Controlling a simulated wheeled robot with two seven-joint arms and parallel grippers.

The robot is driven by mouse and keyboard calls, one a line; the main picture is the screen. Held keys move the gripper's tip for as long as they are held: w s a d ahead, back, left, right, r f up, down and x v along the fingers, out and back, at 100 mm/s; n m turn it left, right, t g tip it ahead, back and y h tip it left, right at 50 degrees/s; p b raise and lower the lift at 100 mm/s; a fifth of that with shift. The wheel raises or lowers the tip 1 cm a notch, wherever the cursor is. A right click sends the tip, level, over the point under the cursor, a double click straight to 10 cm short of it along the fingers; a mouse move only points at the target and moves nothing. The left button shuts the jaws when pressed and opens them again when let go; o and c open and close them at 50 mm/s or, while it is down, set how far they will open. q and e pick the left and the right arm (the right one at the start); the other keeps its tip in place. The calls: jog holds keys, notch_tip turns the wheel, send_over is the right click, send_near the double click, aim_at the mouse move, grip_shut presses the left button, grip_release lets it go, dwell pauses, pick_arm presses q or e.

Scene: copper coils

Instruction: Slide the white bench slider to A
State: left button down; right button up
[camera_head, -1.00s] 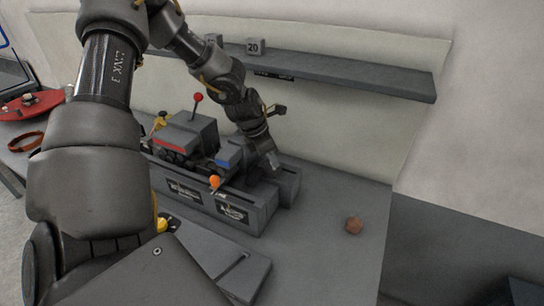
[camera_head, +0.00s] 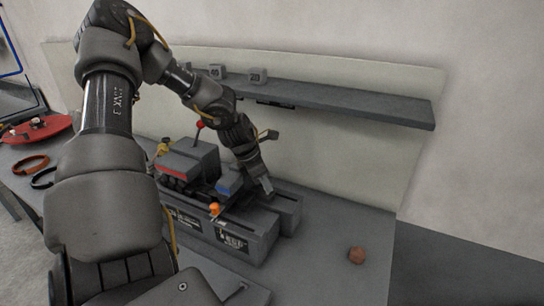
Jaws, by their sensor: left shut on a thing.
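A grey bench device (camera_head: 250,240) with dark label plates on its front stands on the table. It carries a red-knobbed lever (camera_head: 200,125), an orange knob (camera_head: 214,208) and a block with a blue face (camera_head: 229,184). My left gripper (camera_head: 266,187) reaches down from behind to the rear rail, right of the blue-faced block. It is shut on a small part there, which the fingers hide. I cannot make out a white slider or a letter A. My right gripper is out of view.
A shelf (camera_head: 340,100) with several small numbered blocks runs along the wall behind. A red tray (camera_head: 38,130) and an orange ring (camera_head: 30,164) lie at the left.

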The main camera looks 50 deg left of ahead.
pick_arm(q)
jog(key=shift+a, duration=0.2)
jog(key=c, duration=1.6)
grip_release()
jog(key=o, duration=0.3)
jog(key=shift+s+a, duration=0.1)
jog(key=shift+r, duration=0.25)
jog(key=b+v, duration=0.2)
jog(key=v, duration=0.8)
jog(key=shift+s+r, duration=0.15)
